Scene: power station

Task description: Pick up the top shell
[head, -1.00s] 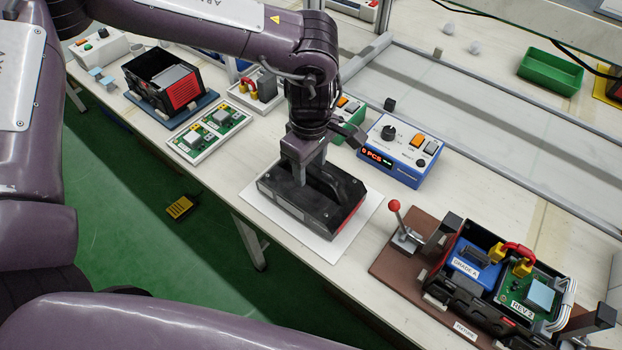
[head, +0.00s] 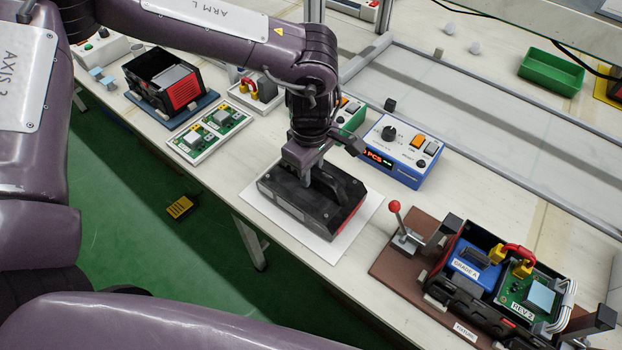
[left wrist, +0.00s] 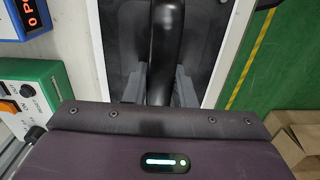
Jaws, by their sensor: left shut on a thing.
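The top shell (head: 298,211) is a black cover with a raised handle and red trim at its right end. It is over a white mat (head: 326,252) on the bench; whether it touches the mat I cannot tell. My left gripper (head: 311,172) is above the shell, its fingers down at the handle and shut on it. In the left wrist view the handle (left wrist: 165,45) runs between the two fingers (left wrist: 158,88). The fingertips are partly hidden by the handle. My right gripper is not seen.
A fixture (head: 385,262) with a red-knobbed lever and an open housing stands at the right. A blue counter box (head: 405,155) is just behind the shell. Circuit boards in a white tray (head: 187,152) lie to the left. The bench's front edge is close to the mat.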

